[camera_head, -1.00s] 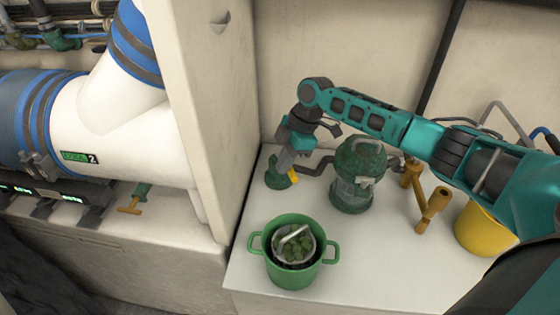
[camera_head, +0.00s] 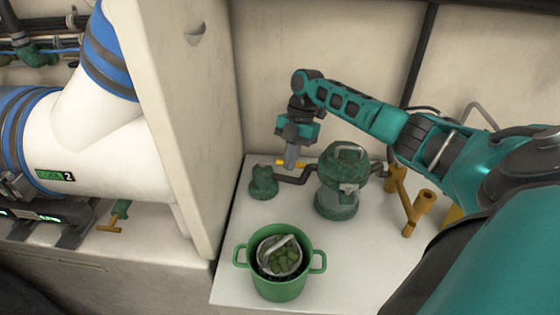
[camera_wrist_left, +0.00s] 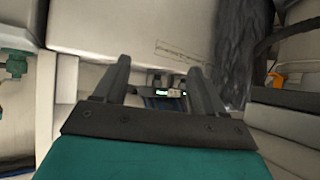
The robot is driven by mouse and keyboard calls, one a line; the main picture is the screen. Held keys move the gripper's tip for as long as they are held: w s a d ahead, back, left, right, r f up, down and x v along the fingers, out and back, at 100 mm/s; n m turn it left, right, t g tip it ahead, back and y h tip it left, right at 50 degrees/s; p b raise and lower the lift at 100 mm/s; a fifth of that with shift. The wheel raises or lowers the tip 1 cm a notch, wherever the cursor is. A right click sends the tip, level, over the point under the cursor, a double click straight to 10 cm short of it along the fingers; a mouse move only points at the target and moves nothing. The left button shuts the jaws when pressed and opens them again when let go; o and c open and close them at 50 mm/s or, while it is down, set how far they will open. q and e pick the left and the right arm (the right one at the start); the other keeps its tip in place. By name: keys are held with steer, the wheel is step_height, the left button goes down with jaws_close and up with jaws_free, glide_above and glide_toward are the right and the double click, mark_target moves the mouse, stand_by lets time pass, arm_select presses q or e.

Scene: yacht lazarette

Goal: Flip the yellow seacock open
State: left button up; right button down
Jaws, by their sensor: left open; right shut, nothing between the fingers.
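The seacock has a green body (camera_head: 263,183) on the white ledge, with a dark pipe running right from it. Its yellow handle (camera_head: 283,163) shows as a short bar just behind and right of the body, partly hidden by my right gripper. My right gripper (camera_head: 291,164) is shut and empty, pointing down at the handle. It looks to be at or touching the handle, but I cannot tell whether they are in contact. My left gripper (camera_wrist_left: 160,85) is open and empty in the left wrist view, away from the seacock.
A green strainer (camera_head: 342,185) and an orange-brown valve fitting (camera_head: 408,205) stand right of the seacock. A green pot (camera_head: 280,290) with a basket stands in front. A wall panel (camera_head: 185,110) rises close on the left. Another green valve with an orange handle (camera_head: 110,228) lies beyond it.

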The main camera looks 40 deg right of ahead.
steer(key=shift+w+d+b, duration=0.35)
steer(key=shift+d, duration=0.3)
arm_select(q)
steer(key=shift+w+f, duration=0.1)
steer(key=shift+f, duration=0.3)
arm_select(e)
steer(key=shift+w+d, duration=0.1)
